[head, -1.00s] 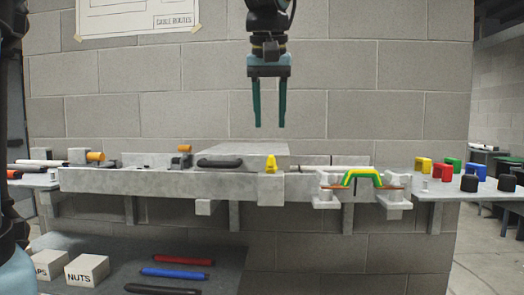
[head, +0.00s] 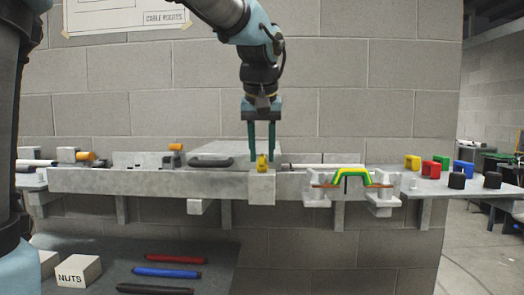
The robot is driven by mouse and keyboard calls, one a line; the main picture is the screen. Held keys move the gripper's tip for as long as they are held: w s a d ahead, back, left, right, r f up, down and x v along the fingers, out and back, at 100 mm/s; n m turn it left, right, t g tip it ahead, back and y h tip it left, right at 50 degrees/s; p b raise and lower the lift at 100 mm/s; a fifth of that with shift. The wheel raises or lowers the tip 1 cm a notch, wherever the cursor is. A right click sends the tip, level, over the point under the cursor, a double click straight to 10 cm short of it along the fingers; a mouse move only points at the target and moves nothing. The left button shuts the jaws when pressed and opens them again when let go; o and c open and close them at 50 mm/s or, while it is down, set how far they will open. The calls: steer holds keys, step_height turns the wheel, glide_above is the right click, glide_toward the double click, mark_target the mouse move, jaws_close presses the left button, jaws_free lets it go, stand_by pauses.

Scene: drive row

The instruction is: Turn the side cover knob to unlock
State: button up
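The small yellow knob (head: 262,164) stands upright on the pale block (head: 262,187) at the front of the bench, just right of the grey cover (head: 225,150) with its black handle (head: 213,162). My gripper (head: 261,160) points straight down. Its two dark green fingers are apart, one on each side of the knob in the head view, with their tips at about the knob's height. A gap seems to show between each finger and the knob. I cannot tell the exact depth of the fingers relative to it.
A green-yellow cable (head: 349,173) sits on a bracket to the right. Several coloured blocks and black knobs (head: 457,181) lie on the right shelf. An orange-topped part (head: 86,156) is at the left. A NUTS box (head: 78,271) and coloured rods (head: 167,272) lie below.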

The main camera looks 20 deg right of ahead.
jaws_close()
steer(key=shift+n, duration=0.3)
stand_by(0.3)
steer(key=shift+d+n+y, duration=0.15)
steer(key=shift+n+y, duration=0.35)
steer(key=shift+n, duration=0.5)
steer(key=n+y, duration=0.1)
steer(key=n, duration=0.3)
steer(key=shift+d+y, duration=0.15)
steer(key=shift+y, duration=0.25)
steer(key=n+y, duration=0.1)
steer(key=n, duration=0.2)
steer(key=n+y, duration=0.1)
steer(key=n, duration=0.1)
steer(key=shift+d+r+n+g+p, duration=0.2)
steer(key=shift+n+g+p, duration=0.1)
steer(key=shift+n+p, duration=0.1)
steer(key=n+p, duration=0.1)
steer(key=n, duration=0.1)
steer(key=n+g+y+p, duration=0.1)
steer(key=n, duration=0.2)
steer(key=shift+w+f+g, duration=0.1)
steer(key=shift+w+g, duration=0.1)
steer(key=shift+g, duration=0.1)
steer(key=shift+n, duration=0.4)
